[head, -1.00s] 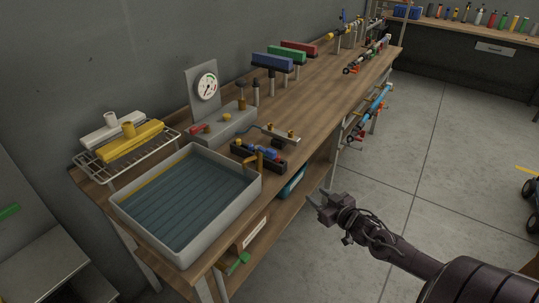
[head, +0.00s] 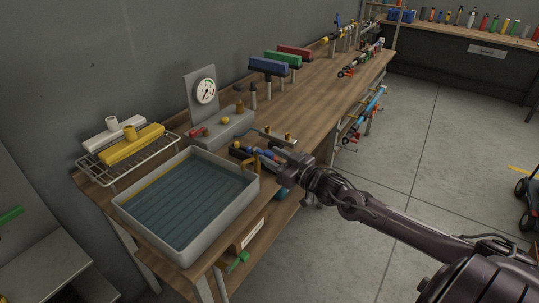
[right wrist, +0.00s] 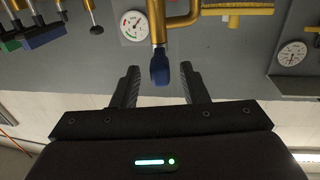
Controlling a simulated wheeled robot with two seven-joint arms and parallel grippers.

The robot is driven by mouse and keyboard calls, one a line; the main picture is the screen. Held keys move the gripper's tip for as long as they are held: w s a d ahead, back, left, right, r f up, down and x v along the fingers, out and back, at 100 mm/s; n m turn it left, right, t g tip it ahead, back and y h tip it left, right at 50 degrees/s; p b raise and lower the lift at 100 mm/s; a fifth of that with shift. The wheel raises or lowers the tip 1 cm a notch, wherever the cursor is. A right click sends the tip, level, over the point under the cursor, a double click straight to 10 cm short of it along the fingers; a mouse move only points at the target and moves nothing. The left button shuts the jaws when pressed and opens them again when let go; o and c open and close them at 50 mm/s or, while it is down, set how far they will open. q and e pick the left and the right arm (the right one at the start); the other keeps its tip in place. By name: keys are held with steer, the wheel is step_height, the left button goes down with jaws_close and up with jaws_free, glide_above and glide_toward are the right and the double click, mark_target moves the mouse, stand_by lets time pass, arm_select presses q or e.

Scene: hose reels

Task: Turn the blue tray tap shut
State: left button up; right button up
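The blue tap handle (right wrist: 160,70) hangs on a brass pipe (right wrist: 180,22) in the right wrist view. It lies between the two fingers of my right gripper (right wrist: 159,80), which are apart, with a gap on each side. In the head view my right gripper (head: 287,168) is at the bench's front edge, just right of the tray and its brass spout (head: 254,162). The gripper partly covers the tap area there. The grey tray (head: 215,229) holds water. My left gripper is not in view.
A dark rack with blue parts (head: 263,153) sits behind the gripper. A gauge (head: 205,91) stands on a grey box. A wire rack (head: 95,171) with white and yellow pieces is left of the tray.

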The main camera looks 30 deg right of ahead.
steer(key=shift+x, duration=0.8)
steer(key=shift+c, duration=0.4)
jaws_close()
